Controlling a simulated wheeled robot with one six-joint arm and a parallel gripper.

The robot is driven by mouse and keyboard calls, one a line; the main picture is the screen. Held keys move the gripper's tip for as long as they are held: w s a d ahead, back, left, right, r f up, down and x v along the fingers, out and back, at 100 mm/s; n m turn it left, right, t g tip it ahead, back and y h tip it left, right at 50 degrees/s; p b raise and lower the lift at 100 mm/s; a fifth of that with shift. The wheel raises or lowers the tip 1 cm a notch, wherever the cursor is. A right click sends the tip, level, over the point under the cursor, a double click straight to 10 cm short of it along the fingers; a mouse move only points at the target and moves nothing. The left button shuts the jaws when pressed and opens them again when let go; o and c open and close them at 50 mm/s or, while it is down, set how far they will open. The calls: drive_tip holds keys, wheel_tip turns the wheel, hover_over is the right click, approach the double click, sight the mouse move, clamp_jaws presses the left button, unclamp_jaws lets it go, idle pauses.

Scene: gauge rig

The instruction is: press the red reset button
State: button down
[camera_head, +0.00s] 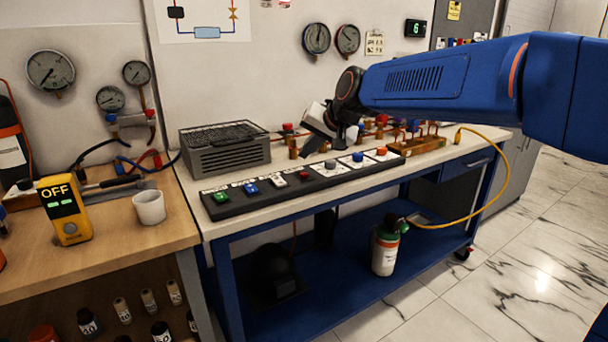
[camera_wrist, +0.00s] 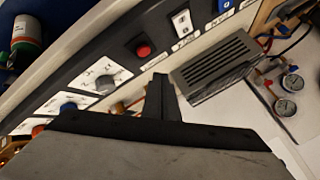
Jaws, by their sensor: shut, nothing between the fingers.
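A long black control panel (camera_head: 252,206) lies along the front of the bench. A red button (camera_head: 304,174) sits near its middle, between a white switch (camera_head: 279,180) and a grey knob (camera_head: 330,163). The red button also shows in the wrist view (camera_wrist: 144,49), uncovered. A second red control (camera_head: 381,151) is at the panel's right end; the labels are too small to read. My gripper (camera_head: 341,146) is shut and empty, above and behind the panel near the grey knob. In the wrist view its dark fingers (camera_wrist: 160,88) appear below the red button and apart from it.
A blue control (camera_head: 357,156) sits right of the grey knob; green (camera_head: 221,197) and blue (camera_head: 250,188) ones are at the left. A grey vented box (camera_head: 226,152) stands behind the panel's left part. Brass piping with valves (camera_head: 417,145) stands at the right.

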drive_tip(key=shift+f, duration=1.5)
drive_tip(key=shift+f, duration=0.85)
idle(1.7)
drive_tip(key=shift+r, duration=0.9)
drive_tip(key=shift+r, duration=2.5)
